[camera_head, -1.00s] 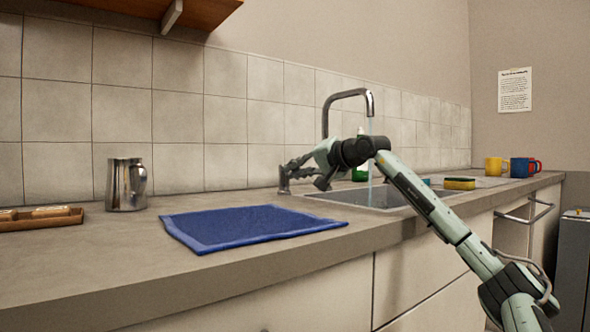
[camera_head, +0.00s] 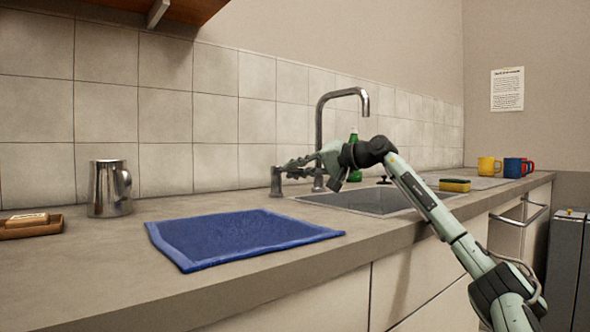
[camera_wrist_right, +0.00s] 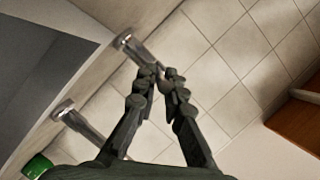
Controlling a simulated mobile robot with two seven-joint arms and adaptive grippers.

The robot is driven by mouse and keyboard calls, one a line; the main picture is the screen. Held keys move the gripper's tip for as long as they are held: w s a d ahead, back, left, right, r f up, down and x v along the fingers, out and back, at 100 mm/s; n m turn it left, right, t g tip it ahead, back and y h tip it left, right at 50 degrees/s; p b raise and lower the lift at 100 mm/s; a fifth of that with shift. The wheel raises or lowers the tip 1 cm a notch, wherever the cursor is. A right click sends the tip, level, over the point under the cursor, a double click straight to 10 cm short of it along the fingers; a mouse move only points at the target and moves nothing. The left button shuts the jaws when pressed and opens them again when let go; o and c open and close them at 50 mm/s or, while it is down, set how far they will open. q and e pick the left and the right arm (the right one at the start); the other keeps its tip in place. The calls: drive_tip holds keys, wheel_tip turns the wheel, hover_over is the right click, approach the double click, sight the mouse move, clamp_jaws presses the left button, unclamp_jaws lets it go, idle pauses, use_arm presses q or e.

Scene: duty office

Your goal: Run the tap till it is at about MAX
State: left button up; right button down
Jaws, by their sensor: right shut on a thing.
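The tall metal tap (camera_head: 320,125) stands behind the sink (camera_head: 372,203), its spout bent over the basin; no water stream shows below the spout. A short metal handle post (camera_head: 276,182) stands to the left of the tap. My right gripper (camera_head: 289,168) is shut on the handle's upper part; in the right wrist view the fingertips (camera_wrist_right: 160,72) meet at the handle (camera_wrist_right: 133,46). A small dark knob-like thing (camera_head: 384,181) shows in the sink; what it belongs to is hidden. No MAX mark is visible. My left gripper is out of view.
A green bottle (camera_head: 353,150) stands behind the sink; a yellow sponge (camera_head: 455,185) and several mugs (camera_head: 488,166) are to the right.

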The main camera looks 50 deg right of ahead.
drive_tip(key=c, duration=1.7)
unclamp_jaws()
drive_tip(key=shift+a, duration=0.1)
drive_tip(key=shift+o, duration=0.5)
drive_tip(key=v, duration=1.2)
